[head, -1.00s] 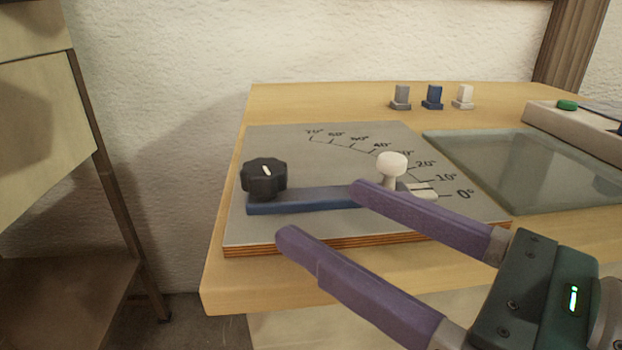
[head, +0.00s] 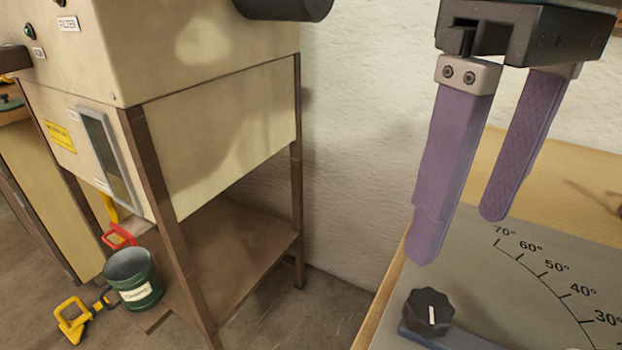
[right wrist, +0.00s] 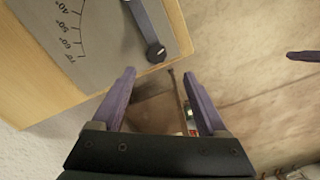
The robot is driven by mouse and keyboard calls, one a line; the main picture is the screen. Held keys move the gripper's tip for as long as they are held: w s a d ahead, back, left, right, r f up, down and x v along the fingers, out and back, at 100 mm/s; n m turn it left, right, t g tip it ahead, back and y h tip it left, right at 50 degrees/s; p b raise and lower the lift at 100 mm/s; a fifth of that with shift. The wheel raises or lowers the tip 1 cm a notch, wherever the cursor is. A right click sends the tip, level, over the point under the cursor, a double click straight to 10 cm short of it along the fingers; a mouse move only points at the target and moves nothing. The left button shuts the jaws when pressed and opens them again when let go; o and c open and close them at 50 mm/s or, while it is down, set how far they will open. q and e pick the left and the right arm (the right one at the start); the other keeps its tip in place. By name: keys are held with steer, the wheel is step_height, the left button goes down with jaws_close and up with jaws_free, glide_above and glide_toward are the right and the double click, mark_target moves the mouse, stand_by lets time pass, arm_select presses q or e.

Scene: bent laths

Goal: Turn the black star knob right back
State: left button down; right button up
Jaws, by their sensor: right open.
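The black star knob (head: 428,312) with a white mark sits at the left edge of the grey angle panel (head: 520,300), on one end of a blue bar (head: 437,342). It also shows in the right wrist view (right wrist: 156,52), beyond the fingertips. My right gripper (head: 460,232) is open and empty, with its purple fingers pointing down. In the head view its fingertips appear above the knob, apart from it. A purple fingertip, seemingly of my left gripper (right wrist: 303,56), shows at the right edge of the right wrist view; its opening cannot be seen.
A beige machine (head: 200,110) on brown legs stands left of the table, with a gap of floor between. A green bucket (head: 132,278) stands at lower left. The wooden table top (head: 560,180) behind the panel is largely clear.

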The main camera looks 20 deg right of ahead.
mark_target(431, 304)
step_height(431, 304, down, 10)
steer(key=b, duration=0.3)
steer(key=shift+d+r+b, duration=0.15)
steer(key=shift+b, duration=0.15)
steer(key=shift+w, duration=0.1)
jaws_close()
